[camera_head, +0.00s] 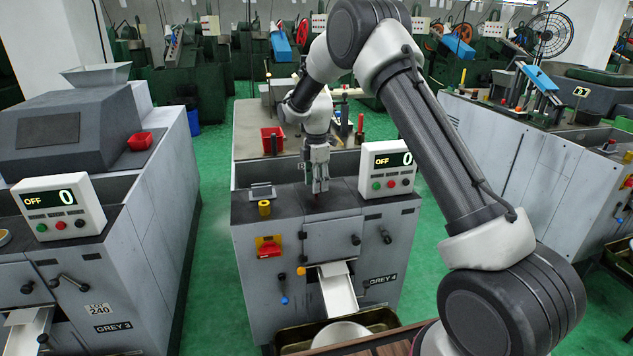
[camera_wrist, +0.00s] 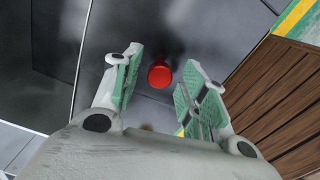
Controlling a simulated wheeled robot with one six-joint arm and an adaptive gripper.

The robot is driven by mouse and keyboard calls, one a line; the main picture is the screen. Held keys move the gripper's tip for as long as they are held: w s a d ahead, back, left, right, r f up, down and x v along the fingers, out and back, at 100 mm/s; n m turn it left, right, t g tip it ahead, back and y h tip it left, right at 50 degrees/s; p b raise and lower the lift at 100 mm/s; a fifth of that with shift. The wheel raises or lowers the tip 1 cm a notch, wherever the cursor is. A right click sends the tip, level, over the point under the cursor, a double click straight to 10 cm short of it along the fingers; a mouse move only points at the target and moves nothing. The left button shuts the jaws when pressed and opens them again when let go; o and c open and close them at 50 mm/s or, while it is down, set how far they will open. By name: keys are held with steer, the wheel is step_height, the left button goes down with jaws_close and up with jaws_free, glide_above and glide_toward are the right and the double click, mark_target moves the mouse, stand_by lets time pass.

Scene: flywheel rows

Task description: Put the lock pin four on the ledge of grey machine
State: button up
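My gripper (camera_head: 317,186) points down over the front top ledge (camera_head: 340,207) of the grey machine labelled GREY 4 (camera_head: 270,310). In the wrist view its two green-padded fingers (camera_wrist: 163,82) stand apart. A round red thing (camera_wrist: 159,74) shows between the fingertips, with a gap on both sides. It may be the head of the lock pin, but I cannot read any number on it. In the head view the fingers largely hide what is under them.
GREY 3 (camera_head: 110,270) is at the left. A tray (camera_head: 375,319) lies below the chute (camera_head: 338,292). Brown planks (camera_wrist: 275,95) show in the wrist view.

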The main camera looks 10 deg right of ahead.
steer(key=shift+r, duration=0.1)
step_height(320, 180, up, 12)
steer(key=f, duration=0.1)
steer(key=s+d+r+m, duration=0.4)
steer(key=s+r, duration=0.3)
steer(key=r, duration=0.2)
steer(key=s+d+r+m+t, duration=0.1)
steer(key=s+d+r+m, duration=0.25)
steer(key=s, duration=0.35)
steer(key=s+d+r+m+t, duration=0.1)
steer(key=s+d+r+m, duration=0.1)
steer(key=s+r, duration=0.35)
steer(key=s+d+f+m, duration=0.1)
steer(key=s+m, duration=0.2)
steer(key=s, duration=0.5)
steer(key=s+d+f+m+t, duration=0.1)
steer(key=s+m, duration=0.3)
steer(key=s, duration=0.4)
steer(key=s+d+f+m+t, duration=0.1)
steer(key=s+d+f+m, duration=0.2)
steer(key=s, duration=0.5)
steer(key=shift+s+d+m, duration=0.2)
steer(key=shift+s+m, duration=0.15)
